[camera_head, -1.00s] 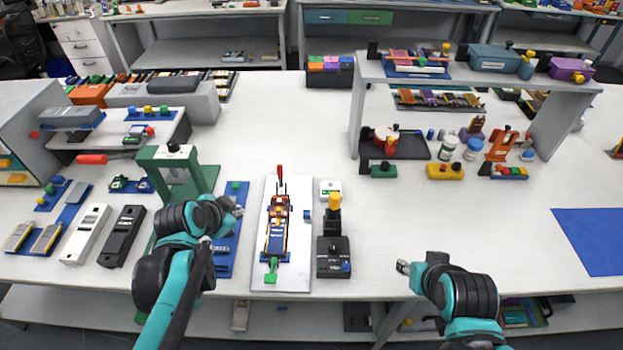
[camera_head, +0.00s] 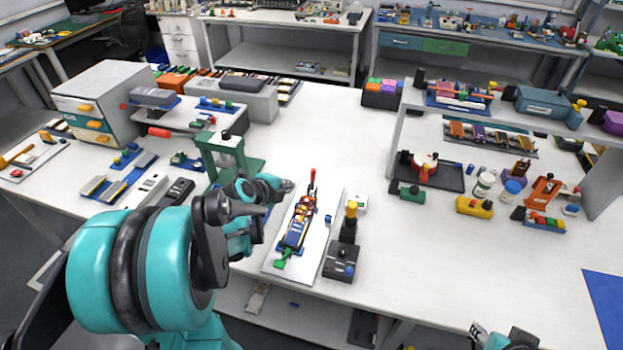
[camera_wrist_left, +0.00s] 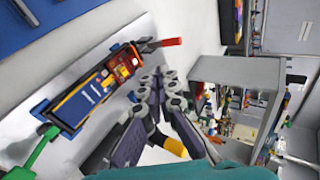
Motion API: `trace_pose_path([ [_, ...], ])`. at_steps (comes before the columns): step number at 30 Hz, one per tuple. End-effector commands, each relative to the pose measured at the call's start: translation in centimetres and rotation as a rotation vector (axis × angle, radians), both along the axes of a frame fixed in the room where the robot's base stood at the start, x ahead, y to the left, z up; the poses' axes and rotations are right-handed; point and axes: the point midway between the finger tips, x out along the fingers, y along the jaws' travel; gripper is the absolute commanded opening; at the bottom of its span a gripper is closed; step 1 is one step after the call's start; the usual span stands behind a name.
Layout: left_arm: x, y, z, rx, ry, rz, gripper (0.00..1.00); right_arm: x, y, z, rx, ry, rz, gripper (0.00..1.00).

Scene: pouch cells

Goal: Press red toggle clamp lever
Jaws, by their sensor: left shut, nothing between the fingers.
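The red toggle clamp lever (camera_head: 313,180) stands up at the far end of a clamp fixture (camera_head: 297,228) on a white plate (camera_head: 325,222). In the left wrist view the red lever tip (camera_wrist_left: 168,42) points right, just beyond the fixture's end. My left gripper (camera_head: 286,186) is shut and empty, left of the lever and apart from it in the head view. In the wrist view its fingertips (camera_wrist_left: 158,82) are together below the lever. My right gripper (camera_head: 478,328) only partly shows at the bottom edge; its jaws are unclear.
A green press stand (camera_head: 228,152) is close behind my left gripper. A black box with a yellow-topped post (camera_head: 345,258) stands right of the plate. A grey shelf (camera_head: 398,125) is farther right. The table's middle is clear.

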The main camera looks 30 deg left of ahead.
Motion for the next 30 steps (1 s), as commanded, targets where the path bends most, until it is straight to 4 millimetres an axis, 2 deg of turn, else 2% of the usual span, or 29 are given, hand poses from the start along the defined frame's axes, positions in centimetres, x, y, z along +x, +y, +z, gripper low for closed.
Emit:
trace_pose_path([
  [5,0.4,0.0,-0.4,0.0,0.001,-0.001,0.0,0.0,0.0,-0.3,0.0,0.0,0.0,0.4],
  [8,1.3,-0.1,-1.2,0.0,0.001,-0.003,0.0,0.0,0.0,-0.8,0.0,0.0,0.0,0.4],
  [21,8.5,0.2,-6.6,0.0,0.0,-0.002,0.0,0.0,0.0,-4.4,0.0,0.0,0.0,0.4],
  [25,10.4,0.3,-6.7,0.0,0.001,-0.002,0.0,0.0,0.0,-5.0,0.0,0.0,0.0,0.4],
  [30,11.7,0.3,-6.8,-0.002,0.001,-0.001,0.0,0.0,0.0,-5.4,0.0,0.0,0.0,0.4],
])
